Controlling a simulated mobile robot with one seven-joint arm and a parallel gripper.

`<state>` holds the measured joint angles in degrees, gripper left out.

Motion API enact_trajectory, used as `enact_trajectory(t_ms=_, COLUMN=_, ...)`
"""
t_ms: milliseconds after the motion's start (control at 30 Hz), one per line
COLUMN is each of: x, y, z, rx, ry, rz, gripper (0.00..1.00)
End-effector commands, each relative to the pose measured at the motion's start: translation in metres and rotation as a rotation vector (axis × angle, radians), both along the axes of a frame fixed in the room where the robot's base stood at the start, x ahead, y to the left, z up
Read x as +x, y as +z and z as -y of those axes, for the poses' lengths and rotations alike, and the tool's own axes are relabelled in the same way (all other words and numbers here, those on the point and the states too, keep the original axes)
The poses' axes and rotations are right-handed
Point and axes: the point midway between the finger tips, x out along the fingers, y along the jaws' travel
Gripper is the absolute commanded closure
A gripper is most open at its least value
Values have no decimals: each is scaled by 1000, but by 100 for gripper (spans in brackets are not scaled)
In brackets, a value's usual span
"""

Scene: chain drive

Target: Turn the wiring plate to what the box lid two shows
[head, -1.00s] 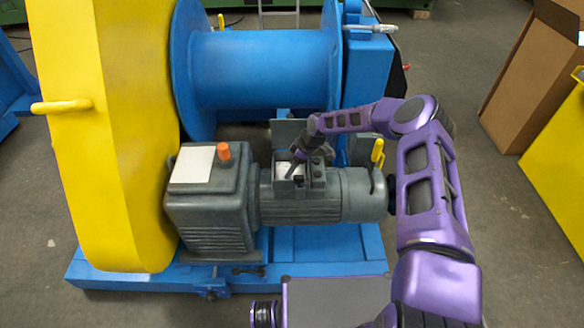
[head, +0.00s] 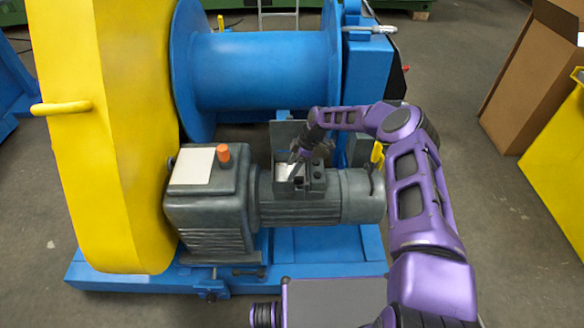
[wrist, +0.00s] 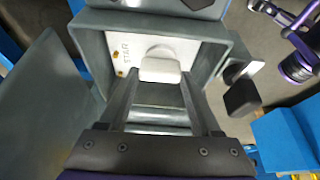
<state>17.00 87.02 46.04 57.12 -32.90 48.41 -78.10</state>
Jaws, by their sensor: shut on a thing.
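The white wiring plate (wrist: 124,62) lies inside an open grey terminal box on the motor. In the wrist view it has dark lettering and small brass-coloured spots along its left side; the lettering is too small to read surely. A pale raised grip (wrist: 160,68) stands at its middle. My gripper (wrist: 160,82) is shut on this grip, one finger on each side. In the head view my gripper (head: 294,166) reaches into the box, and the plate is mostly hidden. A grey open lid (wrist: 35,110) stands beside the box; I see no readable marking on it.
The grey motor (head: 300,208) and gearbox (head: 210,220) sit on a blue frame. An orange cap (head: 223,153) and a yellow-handled part (head: 377,152) rise nearby. A blue drum (head: 260,70) stands behind and a yellow guard (head: 100,130) at the left.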

Motion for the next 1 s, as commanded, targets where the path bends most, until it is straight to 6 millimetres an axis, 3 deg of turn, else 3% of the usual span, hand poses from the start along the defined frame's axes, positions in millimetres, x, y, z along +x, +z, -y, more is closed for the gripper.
enact_trajectory(t_ms=167, x=0, y=-1, z=1, rx=-4, ry=3, rz=1, gripper=91)
enact_trajectory(t_ms=200, x=0, y=-1, z=1, rx=-3, ry=2, rz=1, gripper=28)
enact_trajectory(t_ms=333, x=0, y=-1, z=1, rx=-3, ry=1, rz=0, gripper=5)
enact_trajectory(t_ms=733, x=1, y=7, z=4, rx=-2, ry=-1, rz=2, gripper=5)
enact_trajectory(t_ms=1000, x=2, y=59, z=25, rx=-3, ry=-2, rz=3, gripper=5)
